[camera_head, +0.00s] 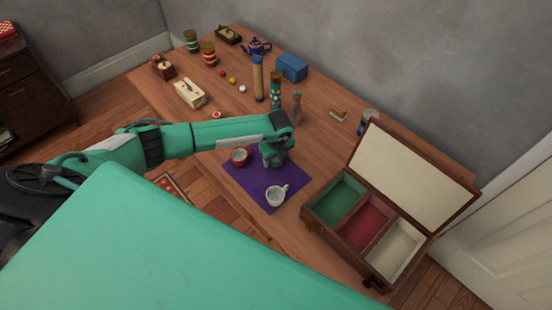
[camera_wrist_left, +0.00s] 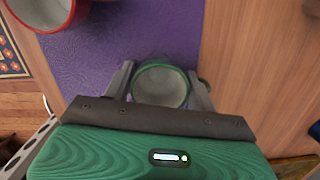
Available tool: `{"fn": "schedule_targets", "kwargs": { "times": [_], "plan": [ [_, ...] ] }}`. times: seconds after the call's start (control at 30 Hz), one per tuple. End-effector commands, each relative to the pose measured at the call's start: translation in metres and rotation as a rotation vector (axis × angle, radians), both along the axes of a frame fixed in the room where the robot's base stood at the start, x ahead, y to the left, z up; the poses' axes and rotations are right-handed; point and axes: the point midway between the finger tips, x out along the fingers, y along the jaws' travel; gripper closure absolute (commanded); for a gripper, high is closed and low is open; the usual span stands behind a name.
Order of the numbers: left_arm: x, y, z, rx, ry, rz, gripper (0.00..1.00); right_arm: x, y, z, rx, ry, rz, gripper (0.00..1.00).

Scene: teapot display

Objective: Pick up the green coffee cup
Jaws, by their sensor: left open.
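The green coffee cup (camera_wrist_left: 161,88), with a green rim and pale inside, stands on the purple mat in the left wrist view. My left gripper (camera_wrist_left: 160,82) is open, with one finger on each side of the cup. I cannot tell whether the fingers touch it. In the head view my left gripper (camera_head: 272,158) points down over the mat, and it and the arm hide the green cup there.
The purple mat (camera_head: 245,182) also holds a red cup (camera_head: 239,157) and a white cup (camera_head: 277,196). An open wooden box (camera_head: 330,222) with coloured compartments stands at right. A teapot (camera_head: 257,46), jars and small items stand farther back.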

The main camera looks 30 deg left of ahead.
Motion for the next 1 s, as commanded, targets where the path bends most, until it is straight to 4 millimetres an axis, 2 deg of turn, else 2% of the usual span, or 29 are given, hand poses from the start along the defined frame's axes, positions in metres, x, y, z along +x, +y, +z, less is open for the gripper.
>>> {"fn": "schedule_targets", "kwargs": {
  "times": [0.17, 0.3, 0.6, 0.77, 0.87, 1.0],
  "plan": [
    [0.000, 0.000, 0.000, 0.000, 0.000, 0.000, 0.43, 0.000, -0.001, 0.000, -0.001, 0.000, 0.001, 0.64],
    [0.000, 0.000, 0.000, 0.000, 0.000, 0.000, 0.70, 0.000, -0.002, 0.000, -0.002, 0.000, 0.000, 0.64],
    [0.000, 0.000, 0.001, 0.000, 0.000, 0.000, 0.70, 0.000, -0.001, -0.001, -0.002, 0.000, 0.000, 0.64],
    [0.001, 0.000, 0.010, -0.001, -0.001, 0.000, 0.70, 0.000, -0.001, -0.003, -0.001, 0.000, 0.000, 0.64],
    [0.001, 0.000, 0.022, -0.002, -0.001, 0.000, 0.70, 0.000, -0.001, -0.005, -0.001, 0.000, 0.000, 0.64],
    [0.001, 0.000, 0.051, -0.001, -0.005, -0.002, 0.70, 0.000, 0.000, -0.013, 0.000, 0.000, -0.001, 0.64]
  ]
}}
